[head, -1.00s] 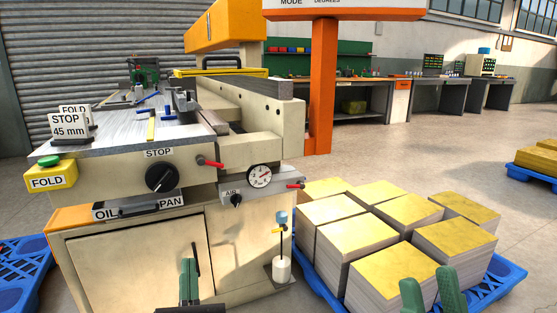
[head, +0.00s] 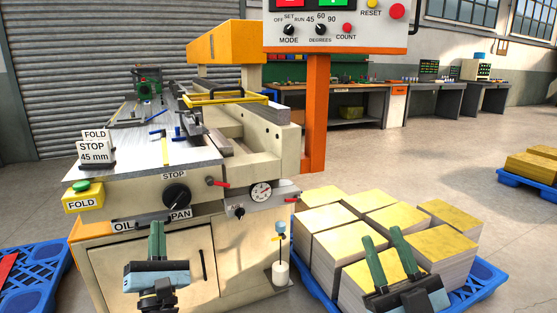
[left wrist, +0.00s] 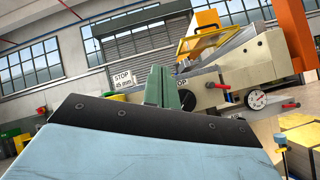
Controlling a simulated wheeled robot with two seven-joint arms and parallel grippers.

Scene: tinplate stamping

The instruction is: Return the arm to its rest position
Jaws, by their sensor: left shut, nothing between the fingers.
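My left gripper (head: 157,240) stands in front of the folding machine's lower cabinet (head: 150,260) in the head view. Its green fingers point up and are together, with nothing between them. In the left wrist view the fingers (left wrist: 160,88) show beyond the pale blue gripper body, with the machine behind. My right gripper (head: 384,240) is in the head view at the lower right, in front of the stacked sheets. Its two green fingers point up and stand apart, with nothing seen between them.
The folding machine has a yellow FOLD box (head: 83,203), a STOP knob (head: 177,197) and a dial (head: 261,191). A control panel (head: 340,35) hangs above on an orange post (head: 317,110). Sheet stacks (head: 365,205) fill a blue pallet (head: 470,282).

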